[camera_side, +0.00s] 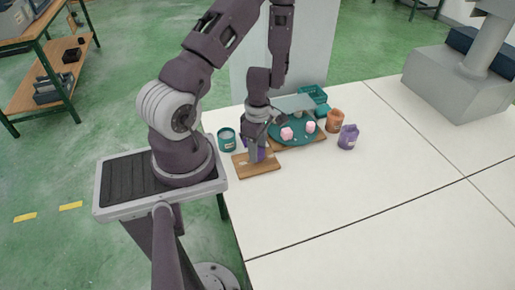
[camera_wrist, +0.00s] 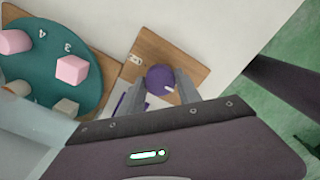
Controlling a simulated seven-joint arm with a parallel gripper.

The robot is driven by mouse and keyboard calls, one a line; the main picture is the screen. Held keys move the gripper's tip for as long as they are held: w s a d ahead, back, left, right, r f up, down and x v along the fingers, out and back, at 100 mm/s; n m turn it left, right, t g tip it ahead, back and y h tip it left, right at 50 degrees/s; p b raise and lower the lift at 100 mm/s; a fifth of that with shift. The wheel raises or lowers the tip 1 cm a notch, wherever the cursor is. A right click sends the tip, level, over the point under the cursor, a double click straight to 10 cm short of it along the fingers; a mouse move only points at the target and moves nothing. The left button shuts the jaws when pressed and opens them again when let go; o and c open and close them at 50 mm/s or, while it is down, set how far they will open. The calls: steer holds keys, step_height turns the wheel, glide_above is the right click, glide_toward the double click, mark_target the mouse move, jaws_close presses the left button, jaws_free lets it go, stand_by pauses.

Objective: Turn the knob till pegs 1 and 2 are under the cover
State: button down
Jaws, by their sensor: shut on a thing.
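A teal turntable (camera_side: 290,140) carries pink and pale pieces. In the wrist view it (camera_wrist: 45,65) shows a pink cube (camera_wrist: 72,69), a pink rounded piece (camera_wrist: 14,41), a pale cube (camera_wrist: 66,107) and a cream piece (camera_wrist: 16,88). The digits 3 and 4 are readable on its top; 1 and 2 are not. A grey cover plate (camera_side: 294,103) stands over the turntable's far side. A purple round knob (camera_wrist: 160,78) with a white mark sits on a wooden board (camera_wrist: 190,52). My gripper (camera_wrist: 161,80) is shut on the knob, one finger on each side.
A teal cup (camera_side: 227,141) stands left of the board. An orange cup (camera_side: 334,121) and a purple cup (camera_side: 348,138) stand right of the turntable. A teal basket (camera_side: 318,94) is behind it. The white table (camera_side: 370,200) is clear at the front and right.

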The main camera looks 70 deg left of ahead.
steer(key=c, duration=0.8)
jaws_free()
steer(key=shift+c, duration=0.2)
step_height(320, 180, up, 7)
steer(key=shift+r, duration=0.1)
